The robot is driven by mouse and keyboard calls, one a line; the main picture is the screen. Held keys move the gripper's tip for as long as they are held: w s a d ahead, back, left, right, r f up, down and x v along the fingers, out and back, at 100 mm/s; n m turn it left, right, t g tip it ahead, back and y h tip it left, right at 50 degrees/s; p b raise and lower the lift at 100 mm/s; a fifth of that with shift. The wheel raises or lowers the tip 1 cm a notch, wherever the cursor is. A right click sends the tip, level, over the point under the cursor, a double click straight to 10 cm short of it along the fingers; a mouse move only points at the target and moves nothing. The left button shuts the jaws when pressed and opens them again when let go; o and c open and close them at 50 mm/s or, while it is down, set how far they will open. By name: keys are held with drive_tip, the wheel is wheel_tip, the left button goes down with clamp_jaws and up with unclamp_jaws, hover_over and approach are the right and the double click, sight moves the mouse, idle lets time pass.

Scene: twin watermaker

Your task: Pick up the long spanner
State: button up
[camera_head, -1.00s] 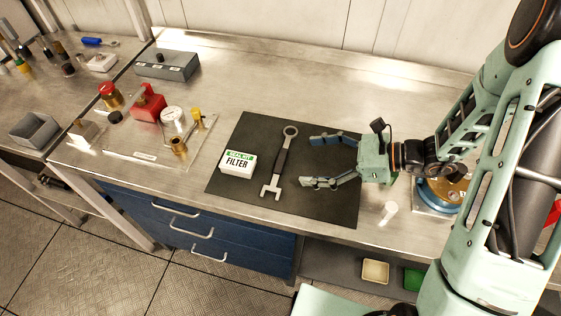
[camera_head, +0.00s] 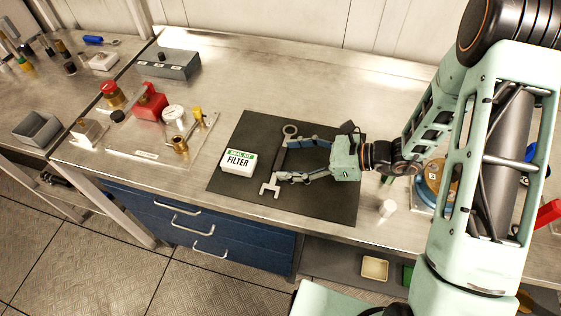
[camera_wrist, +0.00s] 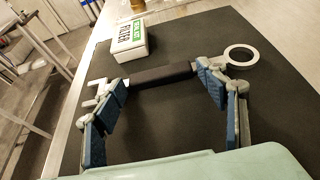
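The long spanner (camera_head: 279,162) lies on the dark mat (camera_head: 318,208), with its ring end toward the back and its open jaw toward the front. In the wrist view its dark handle (camera_wrist: 163,74) runs across the picture, ring on the right, jaw on the left. My gripper (camera_head: 281,160) is open with its fingers spread wide. The fingertips are at the spanner, one near each end of the handle, so its length runs from finger to finger. They partly hide it near the ring and jaw; I cannot tell whether they touch it.
A white and green filter box (camera_head: 238,160) lies just left of the spanner. A clear plate with brass and red fittings (camera_head: 150,105) is further left, a grey box (camera_head: 168,65) behind it. A white cylinder (camera_head: 387,208) stands right of the mat. The bench behind is clear.

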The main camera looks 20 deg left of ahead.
drive_tip(key=c, duration=0.8)
drive_tip(key=shift+o, duration=0.2)
drive_tip(key=shift+r, duration=0.1)
